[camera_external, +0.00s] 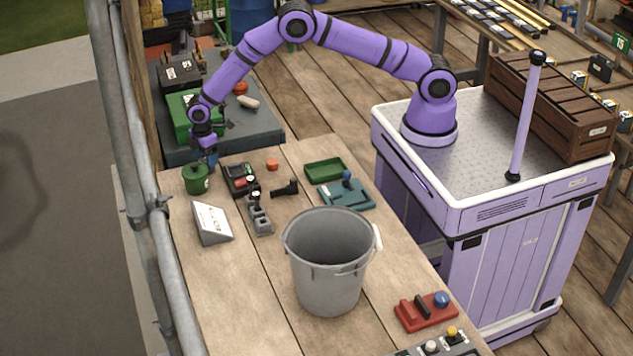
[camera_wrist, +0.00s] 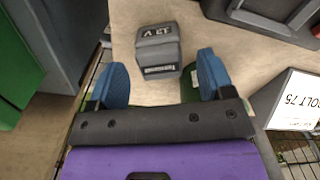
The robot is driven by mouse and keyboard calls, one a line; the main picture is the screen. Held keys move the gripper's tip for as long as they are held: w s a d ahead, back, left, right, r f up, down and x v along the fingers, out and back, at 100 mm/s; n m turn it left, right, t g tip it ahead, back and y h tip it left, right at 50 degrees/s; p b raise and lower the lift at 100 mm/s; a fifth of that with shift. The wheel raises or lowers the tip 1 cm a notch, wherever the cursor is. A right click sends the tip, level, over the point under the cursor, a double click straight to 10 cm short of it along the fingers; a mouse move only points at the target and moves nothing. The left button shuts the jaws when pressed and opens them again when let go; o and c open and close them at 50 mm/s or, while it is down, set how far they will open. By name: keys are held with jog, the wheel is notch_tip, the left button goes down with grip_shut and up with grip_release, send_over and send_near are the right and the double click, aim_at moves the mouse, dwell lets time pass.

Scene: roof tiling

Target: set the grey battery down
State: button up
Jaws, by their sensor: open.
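The grey battery (camera_wrist: 158,50) shows in the wrist view, just ahead of and between my fingertips, with lettering and a dark label on it. It appears to rest on the wooden bench (camera_wrist: 125,20); clear gaps show between it and both blue fingers. My gripper (camera_wrist: 158,78) is open and empty. In the external view my gripper (camera_external: 207,158) is low over the bench's far left corner, and I cannot make out the battery there.
A green pot (camera_external: 196,179) stands close by my gripper, partly behind the right finger in the wrist view. A dark charger-like unit (camera_external: 241,180), a white sign (camera_external: 211,222) and a grey bucket (camera_external: 327,262) share the bench. A lower table (camera_external: 262,128) adjoins beyond.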

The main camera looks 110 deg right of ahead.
jog(key=s+a+r, duration=0.2)
jog(key=r, duration=0.7)
jog(key=s+a+r+m+t, duration=0.1)
jog(key=s+a+r, duration=0.15)
jog(key=r, duration=0.55)
jog(key=s+a+r, duration=0.1)
jog(key=a+r, duration=0.1)
jog(key=r, duration=0.7)
jog(key=s+a+r+m+t, duration=0.1)
jog(key=s+a+r, duration=0.6)
jog(key=s+r, duration=0.55)
jog(key=s+a+r+m+t, duration=0.1)
jog(key=s+a, duration=0.2)
jog(key=s, duration=0.7)
jog(key=s+a+r+t, duration=0.1)
jog(key=s+a+r, duration=0.1)
jog(key=s, duration=0.9)
jog(key=s+a+r+m+t, duration=0.1)
jog(key=s+a, duration=0.2)
jog(key=s, duration=0.8)
jog(key=shift+a+r+m, duration=0.2)
jog(key=shift+a+m, duration=0.1)
jog(key=shift+a, duration=0.05)
